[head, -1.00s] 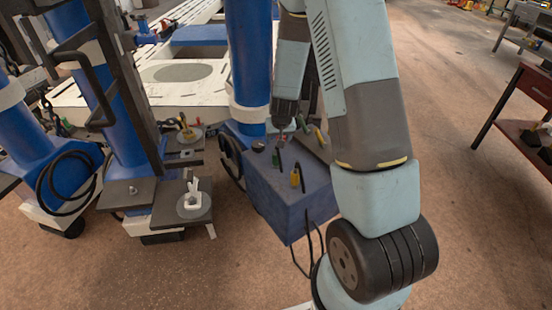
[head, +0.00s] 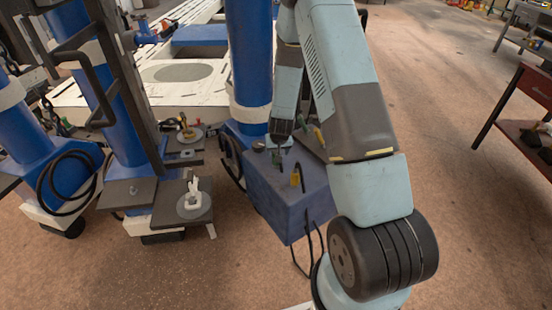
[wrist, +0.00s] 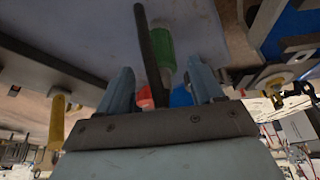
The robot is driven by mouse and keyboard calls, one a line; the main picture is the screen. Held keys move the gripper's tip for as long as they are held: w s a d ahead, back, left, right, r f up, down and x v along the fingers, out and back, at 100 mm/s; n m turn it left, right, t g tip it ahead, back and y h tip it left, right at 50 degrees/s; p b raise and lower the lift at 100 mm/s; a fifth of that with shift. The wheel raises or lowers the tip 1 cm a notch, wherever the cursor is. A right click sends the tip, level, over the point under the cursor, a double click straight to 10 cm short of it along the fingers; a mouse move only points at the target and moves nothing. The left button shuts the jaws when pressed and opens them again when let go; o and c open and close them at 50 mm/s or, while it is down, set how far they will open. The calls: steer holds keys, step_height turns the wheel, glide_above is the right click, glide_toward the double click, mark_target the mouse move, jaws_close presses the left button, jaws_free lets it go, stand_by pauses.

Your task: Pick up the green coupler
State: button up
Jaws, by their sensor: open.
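The green coupler (wrist: 160,45) shows in the wrist view beyond and between my fingertips, lying beside a thin black rod or hose. My gripper (wrist: 161,84) is open, with its two light-blue fingers apart and nothing clasped between them. In the head view my gripper (head: 280,138) is low over the blue box. A small dark green piece (head: 276,158) shows just under its tips there, but I cannot tell whether it is the same coupler. A red piece (wrist: 145,97) and a blue piece (wrist: 181,97) show between the finger bases in the wrist view, partly hidden.
Blue columns and dark brackets with grey discs (head: 194,206) stand to the left. The floor to the right is open up to a red bench (head: 537,85).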

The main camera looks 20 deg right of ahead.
steer(key=shift+x, duration=2.55)
steer(key=shift+s+a+f, duration=0.1)
steer(key=shift+s+a, duration=0.1)
steer(key=c, duration=1.2)
steer(key=shift+o, duration=0.2)
